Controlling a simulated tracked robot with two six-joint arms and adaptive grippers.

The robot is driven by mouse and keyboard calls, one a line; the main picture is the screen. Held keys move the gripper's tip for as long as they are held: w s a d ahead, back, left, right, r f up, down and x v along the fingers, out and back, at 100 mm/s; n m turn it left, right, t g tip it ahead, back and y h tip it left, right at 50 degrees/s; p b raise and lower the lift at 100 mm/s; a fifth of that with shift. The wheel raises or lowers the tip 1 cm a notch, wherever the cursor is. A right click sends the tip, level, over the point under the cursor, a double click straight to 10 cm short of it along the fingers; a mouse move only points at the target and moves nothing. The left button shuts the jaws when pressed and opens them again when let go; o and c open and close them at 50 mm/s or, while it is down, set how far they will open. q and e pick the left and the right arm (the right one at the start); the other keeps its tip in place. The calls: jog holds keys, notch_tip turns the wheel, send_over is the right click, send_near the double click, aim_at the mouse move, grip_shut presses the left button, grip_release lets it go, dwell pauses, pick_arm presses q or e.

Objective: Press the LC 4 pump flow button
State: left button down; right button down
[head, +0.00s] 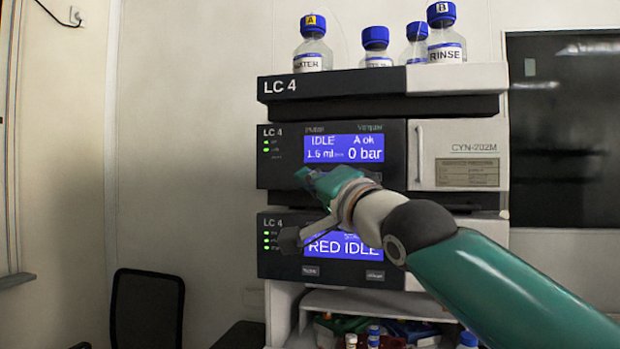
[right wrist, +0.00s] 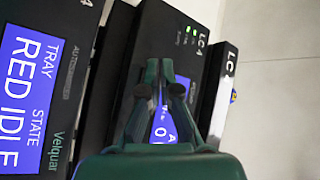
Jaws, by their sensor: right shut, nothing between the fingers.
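The LC 4 pump module (head: 283,172) is the black upper unit in the stack, with a blue display (head: 343,148) reading IDLE, 1.6 ml, A ok and 0 bar. My right gripper (head: 304,175) is shut and empty, in front of the panel just below the display's left end. It hides that part of the panel, and I see no flow button there. I cannot tell whether the fingertips touch the panel. In the right wrist view the shut gripper (right wrist: 164,92) points at the pump module (right wrist: 190,65), whose display is partly covered. My left gripper is not in view.
Below is a second LC 4 module (head: 283,262) reading RED IDLE, with two small buttons, partly behind my right arm. Bottles (head: 447,45) with blue caps stand on top of the stack. A black chair (head: 147,310) is at lower left. Open wall lies left of the stack.

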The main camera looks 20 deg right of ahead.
jog(key=shift+w+d, duration=0.1)
jog(key=shift+w+d+p, duration=0.15)
jog(key=shift+w+p, duration=0.05)
jog(key=shift+p, duration=0.1)
jog(key=shift+w+d+p, duration=0.2)
jog(key=shift+w+p, duration=0.1)
jog(key=shift+p, duration=0.1)
dwell(0.5)
dwell(0.4)
jog(key=shift+s+a+b, duration=0.45)
jog(key=shift+s+b, duration=0.25)
jog(key=shift+b, duration=0.45)
